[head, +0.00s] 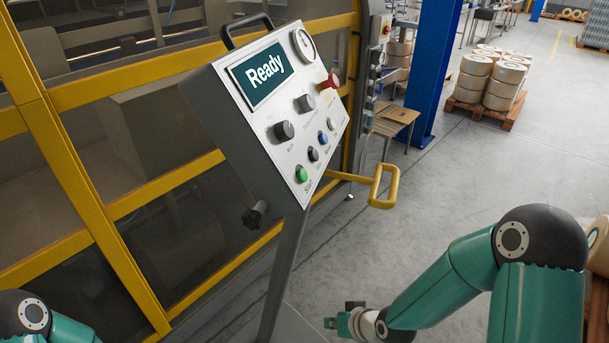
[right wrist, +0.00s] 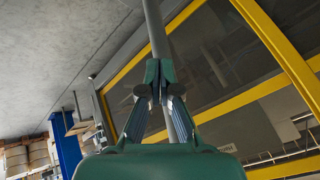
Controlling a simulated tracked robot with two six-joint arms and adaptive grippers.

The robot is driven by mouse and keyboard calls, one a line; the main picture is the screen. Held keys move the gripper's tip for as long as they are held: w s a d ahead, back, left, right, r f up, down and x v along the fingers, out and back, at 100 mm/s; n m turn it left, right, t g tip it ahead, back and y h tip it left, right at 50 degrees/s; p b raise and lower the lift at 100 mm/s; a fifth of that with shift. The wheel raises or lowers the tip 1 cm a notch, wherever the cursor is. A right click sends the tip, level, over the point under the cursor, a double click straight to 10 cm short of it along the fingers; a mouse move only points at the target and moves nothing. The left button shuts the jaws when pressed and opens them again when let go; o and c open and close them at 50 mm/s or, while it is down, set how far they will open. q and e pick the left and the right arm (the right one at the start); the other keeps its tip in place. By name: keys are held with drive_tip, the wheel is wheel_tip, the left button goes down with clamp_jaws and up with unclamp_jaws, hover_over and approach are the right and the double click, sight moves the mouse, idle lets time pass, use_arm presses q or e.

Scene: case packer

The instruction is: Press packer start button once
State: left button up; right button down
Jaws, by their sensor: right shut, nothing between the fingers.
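The packer's control panel (head: 290,125) stands tilted on a grey post, and its screen (head: 264,72) reads "Ready". The green start button (head: 302,175) is at the panel's lower left corner, with the label "Start" beneath it. My right gripper (head: 330,323) is low in the head view, below and to the right of the panel, apart from it. In the right wrist view the right gripper (right wrist: 158,82) is shut and empty, with the grey post (right wrist: 158,35) beyond its fingertips. The button does not show in that view. My left arm shows at the lower left, its gripper out of frame.
A yellow handle (head: 383,187) juts out right of the panel. The yellow-framed enclosure (head: 75,185) stands behind. Open floor lies right.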

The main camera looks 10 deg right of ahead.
sight(303, 175)
drive_tip(key=w+d+r+n+t, duration=0.1)
drive_tip(key=w+d+r+t, duration=0.2)
drive_tip(key=r, duration=0.6)
drive_tip(key=w+r+t, duration=0.2)
drive_tip(key=w+r, duration=0.4)
drive_tip(key=r, duration=0.2)
wheel_tip(303, 175, up, 23)
drive_tip(key=d+n+t+y, duration=0.2)
drive_tip(key=n+t, duration=0.1)
drive_tip(key=t, duration=0.2)
drive_tip(key=shift+s+d+f+n+b, duration=0.15)
drive_tip(key=shift+s+d+n+b, duration=0.1)
drive_tip(key=shift+s+n+b, duration=0.05)
drive_tip(key=shift+a+f, duration=0.1)
drive_tip(key=shift+f, duration=0.05)
drive_tip(key=w+a+f+b, duration=0.4)
drive_tip(key=a+b, duration=0.2)
drive_tip(key=shift+a+f+b, duration=0.15)
drive_tip(key=shift+a+b, duration=0.05)
drive_tip(key=shift+b, duration=0.1)
